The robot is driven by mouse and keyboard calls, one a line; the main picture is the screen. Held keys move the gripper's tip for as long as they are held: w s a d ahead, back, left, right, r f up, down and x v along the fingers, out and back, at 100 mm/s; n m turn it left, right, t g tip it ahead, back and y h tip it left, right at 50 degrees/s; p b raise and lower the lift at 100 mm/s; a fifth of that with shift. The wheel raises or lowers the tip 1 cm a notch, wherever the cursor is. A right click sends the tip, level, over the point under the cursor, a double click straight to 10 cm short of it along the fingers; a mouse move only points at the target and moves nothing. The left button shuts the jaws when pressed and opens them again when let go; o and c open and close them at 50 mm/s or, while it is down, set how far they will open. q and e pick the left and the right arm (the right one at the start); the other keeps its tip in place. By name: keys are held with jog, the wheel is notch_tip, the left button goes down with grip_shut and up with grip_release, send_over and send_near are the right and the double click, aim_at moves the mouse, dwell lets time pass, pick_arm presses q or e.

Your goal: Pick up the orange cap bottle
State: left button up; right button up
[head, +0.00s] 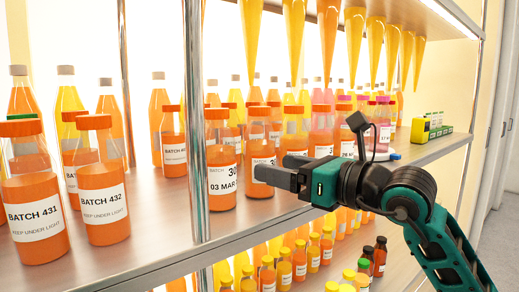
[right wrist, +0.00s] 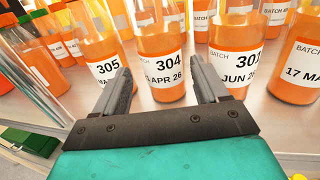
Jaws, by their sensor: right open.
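Several orange-capped bottles of orange juice stand upright on the metal shelf. In the head view, the bottle marked 03 MAR (head: 221,181) stands left of my right gripper (head: 281,177), and another orange-capped bottle (head: 259,148) is partly hidden behind the fingers. In the right wrist view, my right gripper (right wrist: 160,76) is open and empty, its fingers pointing at bottle 304 (right wrist: 163,52), which shows between the fingertips. Bottle 305 (right wrist: 98,45) is by the left finger and bottle 301 (right wrist: 236,45) by the right. I cannot tell whether the fingers touch any bottle. My left gripper is out of view.
A metal post (head: 195,120) rises at the shelf's front edge. Bottles BATCH 431 (head: 33,215) and BATCH 432 (head: 103,205) stand left of it. Yellow and orange cone-shaped items (head: 293,35) hang above. A lower shelf holds small bottles (head: 299,262).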

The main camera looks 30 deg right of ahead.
aim_at(273, 162)
jog(key=shift+d+r+p+x, duration=0.15)
jog(key=shift+p+x, duration=0.35)
jog(key=shift+x, duration=0.65)
jog(key=shift+d+r+p+x, duration=0.15)
jog(key=shift+p+x, duration=0.3)
jog(key=shift+x, duration=0.7)
jog(key=shift+w+a+f, duration=0.15)
jog(key=shift+w+a, duration=0.2)
jog(key=shift+w, duration=0.3)
jog(key=c, duration=0.9)
